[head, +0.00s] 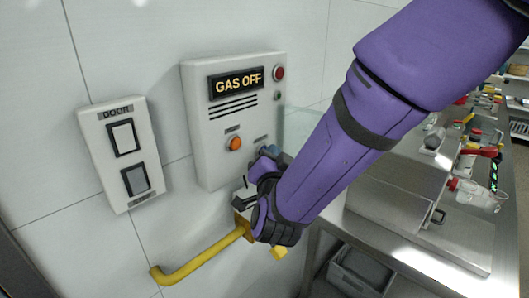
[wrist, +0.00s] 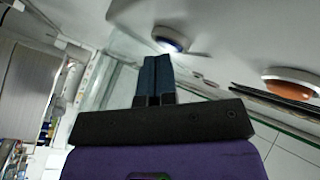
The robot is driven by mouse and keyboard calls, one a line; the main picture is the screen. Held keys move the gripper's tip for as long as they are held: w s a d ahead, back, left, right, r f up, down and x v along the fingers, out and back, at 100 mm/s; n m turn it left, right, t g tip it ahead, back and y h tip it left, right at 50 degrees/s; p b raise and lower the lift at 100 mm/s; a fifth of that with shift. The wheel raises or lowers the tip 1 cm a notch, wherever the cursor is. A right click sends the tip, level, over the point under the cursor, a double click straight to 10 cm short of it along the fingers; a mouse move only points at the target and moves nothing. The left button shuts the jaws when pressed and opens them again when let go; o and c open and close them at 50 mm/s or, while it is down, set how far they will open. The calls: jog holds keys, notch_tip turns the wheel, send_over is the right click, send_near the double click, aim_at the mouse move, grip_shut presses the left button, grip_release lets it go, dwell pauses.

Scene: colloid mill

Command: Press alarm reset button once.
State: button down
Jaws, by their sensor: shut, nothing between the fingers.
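A white wall panel (head: 205,150) has a lit "GAS OFF" display and an orange button (head: 235,143) at its lower middle. The orange button also shows at the right of the wrist view (wrist: 291,82). A round blue button with a pale ring (wrist: 172,42) is at the top centre of the wrist view. In the head view my gripper hides it. The small button labels are too blurred to read. My gripper (head: 269,152) is shut and empty at the panel's lower right. Its dark blue fingertips (wrist: 157,59) are just short of the blue button; I cannot tell whether they touch.
A red lamp (head: 279,73) and a small green one (head: 277,96) are on the panel's right edge. A white door switch plate (head: 120,155) is to the left. A yellow handle (head: 200,261) runs below the panel. A steel bench (head: 400,222) with equipment stands at right.

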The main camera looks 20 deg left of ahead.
jog(key=shift+s+d, duration=0.3)
jog(key=shift+d, duration=0.4)
jog(key=shift+s+d, duration=0.3)
jog(key=shift+d, duration=0.45)
jog(key=shift+s+d, duration=0.35)
jog(key=shift+d, duration=0.45)
jog(key=shift+s+d, duration=0.3)
jog(key=shift+d, duration=0.45)
